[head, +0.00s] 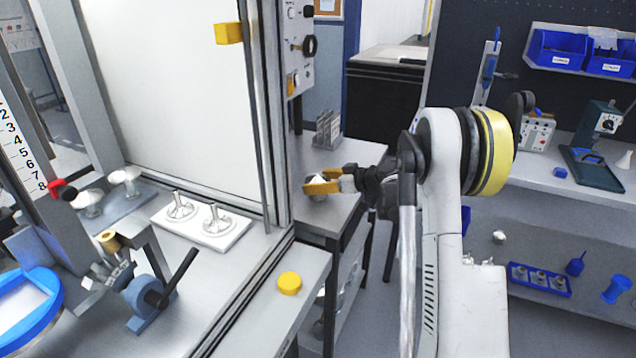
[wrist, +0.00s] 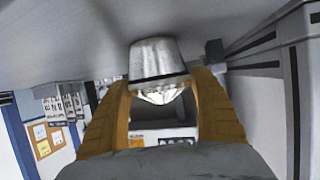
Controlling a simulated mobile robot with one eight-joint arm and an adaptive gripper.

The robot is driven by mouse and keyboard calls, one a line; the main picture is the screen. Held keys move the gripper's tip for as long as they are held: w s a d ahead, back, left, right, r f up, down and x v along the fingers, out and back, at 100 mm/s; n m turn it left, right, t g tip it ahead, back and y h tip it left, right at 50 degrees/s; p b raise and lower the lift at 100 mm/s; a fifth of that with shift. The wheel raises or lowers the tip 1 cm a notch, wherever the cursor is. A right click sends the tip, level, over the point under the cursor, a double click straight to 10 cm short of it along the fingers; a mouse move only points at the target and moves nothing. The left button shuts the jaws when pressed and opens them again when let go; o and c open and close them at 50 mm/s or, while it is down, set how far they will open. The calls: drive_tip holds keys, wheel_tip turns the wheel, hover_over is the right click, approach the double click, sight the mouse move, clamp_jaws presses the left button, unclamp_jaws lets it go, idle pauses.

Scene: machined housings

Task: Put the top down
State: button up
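The top is a shiny metal, tapered round part (wrist: 157,62) between the yellow fingers of my gripper (wrist: 160,92) in the wrist view. The fingers lie close against both its sides, so my gripper looks shut on it. In the head view my gripper (head: 325,182) is over the grey side counter (head: 345,157), near its front left part. Only a little of the top (head: 317,197) shows there below the fingers. The counter surface is right by the top in the wrist view; I cannot tell whether they touch.
A grey slotted rack (head: 327,129) stands farther back on the counter. A machine door frame (head: 270,120) rises just left of it. A yellow disc (head: 289,283) lies on the nearer bench. A white plate (head: 203,232) with two metal parts is inside the machine. The counter around my gripper looks clear.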

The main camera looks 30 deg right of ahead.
drive_tip(key=shift+o, duration=1.3)
